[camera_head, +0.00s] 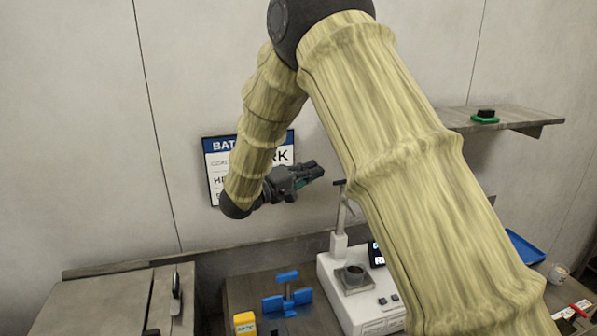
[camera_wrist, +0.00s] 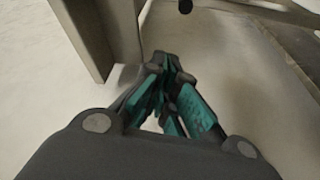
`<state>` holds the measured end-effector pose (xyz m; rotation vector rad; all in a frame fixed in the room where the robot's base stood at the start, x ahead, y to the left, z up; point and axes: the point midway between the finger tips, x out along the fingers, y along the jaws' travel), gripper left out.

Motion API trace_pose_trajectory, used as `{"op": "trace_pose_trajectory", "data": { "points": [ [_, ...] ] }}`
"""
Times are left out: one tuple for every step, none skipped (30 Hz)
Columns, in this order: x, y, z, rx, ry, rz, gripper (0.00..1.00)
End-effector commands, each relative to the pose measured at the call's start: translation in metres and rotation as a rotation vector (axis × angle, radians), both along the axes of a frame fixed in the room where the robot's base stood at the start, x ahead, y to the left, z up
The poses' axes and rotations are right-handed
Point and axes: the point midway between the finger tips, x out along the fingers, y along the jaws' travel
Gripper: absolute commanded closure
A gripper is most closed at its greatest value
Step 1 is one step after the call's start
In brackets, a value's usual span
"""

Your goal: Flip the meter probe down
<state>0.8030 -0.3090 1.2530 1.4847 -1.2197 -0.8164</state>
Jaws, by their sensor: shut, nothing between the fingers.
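The meter (camera_head: 338,290) is a white bench unit with a dark display (camera_head: 376,254), a small cup on top and an upright white post at its back left. A thin probe arm (camera_head: 341,205) with a dark crosspiece at its top stands raised above the post. My gripper (camera_head: 318,170) is level with the top of the probe, a little to its left in the head view, and apart from it there. In the wrist view my gripper (camera_wrist: 168,68) has its teal-padded fingers together and empty. My arm hides part of the meter's right side.
A blue stand (camera_head: 287,300) and a yellow container (camera_head: 244,322) are left of the meter. A sign (camera_head: 214,172) hangs on the wall behind my forearm. A shelf (camera_head: 530,116) with a dark-and-green item is at right. A blue tray (camera_head: 524,247) lies below it.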

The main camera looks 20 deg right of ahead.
Motion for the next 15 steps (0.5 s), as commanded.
{"op": "trace_pose_trajectory", "data": {
  "points": [
    [0.003, -0.009, 0.004, -0.001, 0.001, -0.002, 1.0],
    [0.005, -0.014, 0.004, 0.0, 0.001, -0.002, 1.0],
    [0.007, -0.02, 0.004, 0.002, 0.001, -0.003, 1.0],
    [0.009, -0.024, 0.004, 0.001, 0.001, -0.002, 1.0],
    [0.01, -0.028, 0.004, 0.001, 0.002, -0.001, 1.0],
    [0.003, -0.026, 0.002, 0.0, 0.004, 0.002, 1.0],
    [-0.002, -0.025, 0.001, 0.0, 0.005, 0.002, 1.0],
    [-0.005, -0.024, 0.0, -0.001, 0.005, 0.002, 1.0],
    [-0.01, -0.024, -0.002, -0.001, 0.004, 0.002, 1.0],
    [-0.013, -0.024, -0.003, -0.001, 0.004, 0.002, 1.0],
    [-0.016, -0.024, -0.004, -0.001, 0.004, 0.002, 1.0],
    [-0.019, -0.024, -0.005, 0.0, 0.003, 0.002, 1.0],
    [-0.022, -0.024, -0.006, 0.0, 0.002, 0.002, 1.0],
    [-0.024, -0.023, -0.007, 0.0, 0.002, 0.002, 1.0],
    [-0.026, -0.023, -0.008, 0.0, 0.002, 0.002, 1.0]
  ]
}}
